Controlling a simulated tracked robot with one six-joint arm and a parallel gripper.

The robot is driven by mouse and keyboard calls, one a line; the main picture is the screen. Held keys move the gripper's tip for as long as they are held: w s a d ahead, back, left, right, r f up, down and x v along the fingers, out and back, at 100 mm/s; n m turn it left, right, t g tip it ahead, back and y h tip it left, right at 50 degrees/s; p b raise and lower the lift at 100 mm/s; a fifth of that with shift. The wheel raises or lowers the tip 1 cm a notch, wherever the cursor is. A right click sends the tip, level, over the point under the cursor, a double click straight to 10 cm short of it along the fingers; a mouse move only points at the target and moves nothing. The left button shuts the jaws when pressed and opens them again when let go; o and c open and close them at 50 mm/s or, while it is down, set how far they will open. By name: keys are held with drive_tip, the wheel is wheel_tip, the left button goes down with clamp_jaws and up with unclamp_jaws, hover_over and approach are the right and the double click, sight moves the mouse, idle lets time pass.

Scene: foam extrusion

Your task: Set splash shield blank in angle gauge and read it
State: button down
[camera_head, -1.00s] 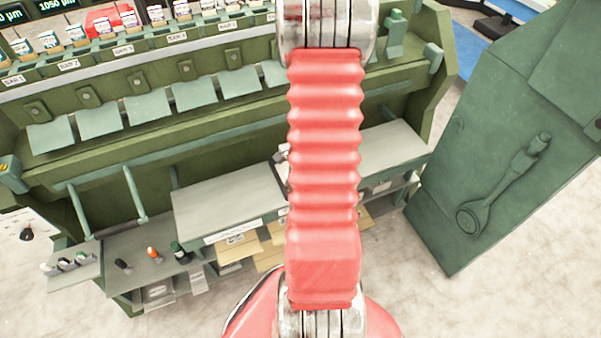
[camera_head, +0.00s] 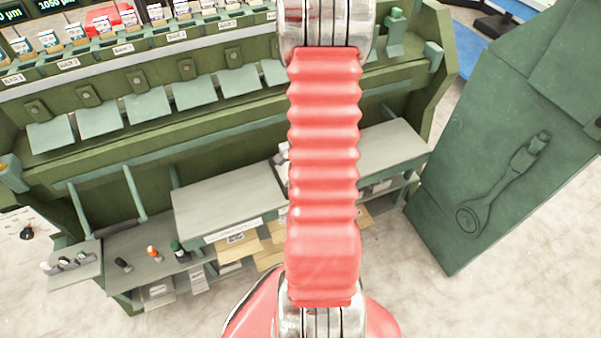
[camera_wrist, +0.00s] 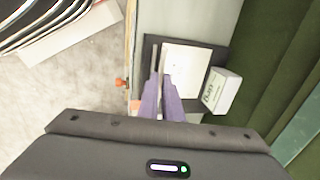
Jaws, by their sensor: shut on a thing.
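In the wrist view my gripper (camera_wrist: 163,82) has two purple fingers shut close together on a thin pale piece, probably the splash shield blank. Its outline is hard to tell against the white surface behind it. The fingertips are over a dark-framed item with a white plate (camera_wrist: 195,65), lying on a grey shelf. I cannot tell whether this is the angle gauge, or whether the held piece touches it. No reading can be made out. In the head view my red arm hides the middle of the bench, and the gripper and blank do not show.
A small white box with dark lettering (camera_wrist: 222,92) lies right of the white plate. An orange knob (camera_wrist: 121,84) is at the shelf's left edge. In the head view a green bench (camera_head: 100,178) has a grey shelf (camera_head: 225,200); a green cabinet (camera_head: 500,180) stands to the right.

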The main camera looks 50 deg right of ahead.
drive_tip(key=shift+s+a, duration=0.3)
drive_tip(key=shift+s, duration=0.15)
idle(1.1)
drive_tip(key=c, duration=1.9)
unclamp_jaws()
drive_tip(key=shift+o, duration=0.2)
drive_tip(key=shift+r, duration=0.1)
drive_tip(key=shift+v, duration=2.95)
